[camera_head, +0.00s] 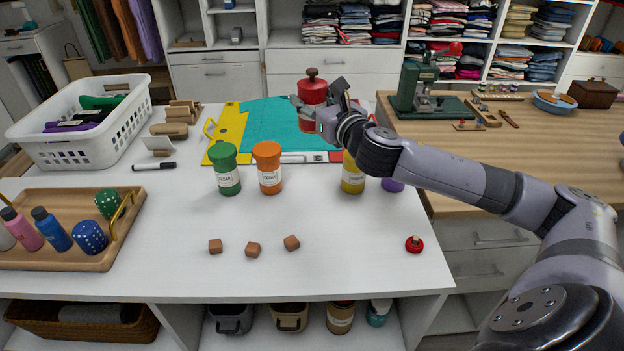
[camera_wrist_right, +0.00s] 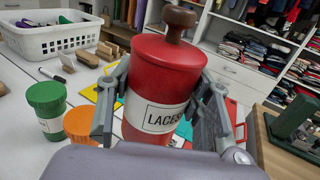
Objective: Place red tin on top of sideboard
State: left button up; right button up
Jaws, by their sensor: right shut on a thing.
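The red tin (camera_head: 312,90) has a brown knob on its lid and a white label reading "LACES". It is upright, or nearly so, over the teal sheet at the back of the white-topped counter (camera_head: 330,270). My right gripper (camera_head: 318,106) is shut on the tin, one finger on each side, as the right wrist view (camera_wrist_right: 163,100) shows. The tin's base is hidden there, so I cannot tell whether it touches the surface. I cannot tell which furniture is the sideboard; a wood-topped drawer cabinet (camera_head: 510,155) stands at right. My left gripper is not in view.
Green (camera_head: 227,170), orange (camera_head: 268,168) and yellow (camera_head: 352,175) tins stand in front of the sheet, with a purple one partly hidden. A white basket (camera_head: 85,135) and wooden tray (camera_head: 70,260) fill the left. A green machine (camera_head: 420,90) stands on the wooden top.

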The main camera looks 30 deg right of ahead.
jog(key=shift+f+b, duration=1.6)
jog(key=shift+f, duration=7.2)
jog(key=shift+f, duration=0.2)
jog(key=o, duration=1.2)
